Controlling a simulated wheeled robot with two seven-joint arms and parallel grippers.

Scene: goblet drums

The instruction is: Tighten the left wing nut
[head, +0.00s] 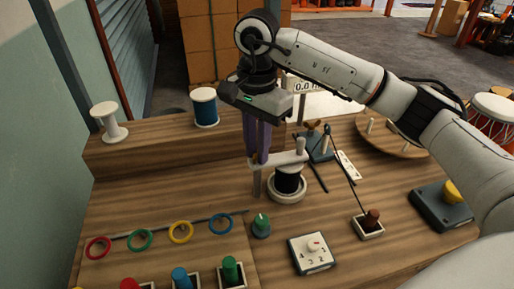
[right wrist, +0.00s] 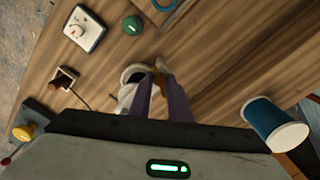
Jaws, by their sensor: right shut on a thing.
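My right gripper (head: 259,158) points straight down over the left end of a pale crossbar (head: 285,158). The bar lies across a small goblet drum with a dark body (head: 289,181) and a pale round foot. In the right wrist view my right gripper (right wrist: 161,72) has its purple fingers close together, with a small orange-brass piece, seemingly the left wing nut (right wrist: 160,66), between the tips. The fingers hide that nut in the head view. Another brass wing nut (head: 313,125) shows behind, on a dark blue stand. My left gripper is in neither view.
A white dial box (head: 312,253), a green knob (head: 261,225) and a brown-handled tool in a holder (head: 372,218) stand in front. Coloured rings (head: 140,239) lie at left. Spools (head: 204,107) stand on the raised back ledge. A yellow button box (head: 442,204) is at right.

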